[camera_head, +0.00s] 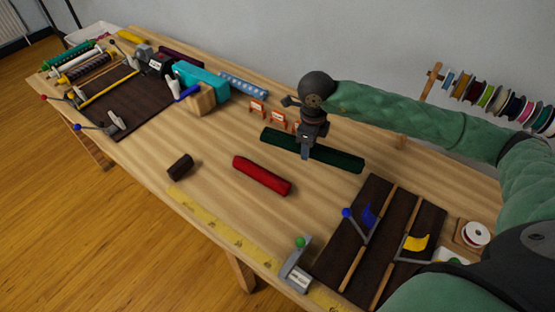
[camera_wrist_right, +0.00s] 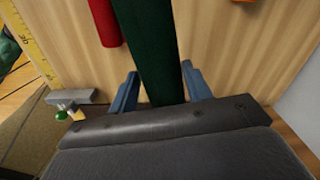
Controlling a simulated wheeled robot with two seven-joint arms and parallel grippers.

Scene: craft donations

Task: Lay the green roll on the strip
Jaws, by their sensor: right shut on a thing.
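The dark green roll (camera_head: 340,158) lies crosswise in the middle back of the table in the head view. My right gripper (camera_head: 306,152) comes down on it left of its middle and is shut on it. In the right wrist view the roll (camera_wrist_right: 148,45) runs between the two blue fingers (camera_wrist_right: 160,82). I cannot tell whether the roll touches the table. No strip is clearly marked; a dark brown mat (camera_head: 338,243) with wooden slats lies at the right, and a similar mat (camera_head: 145,92) at the left. My left gripper is not in view.
A red roll (camera_head: 262,175) and a small dark block (camera_head: 180,167) lie in front of the green roll. A yellow ruler (camera_head: 223,232) runs along the front edge. Small orange-and-white stands (camera_head: 257,108) are behind. Several rolls fill a rack (camera_head: 75,62) at far left.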

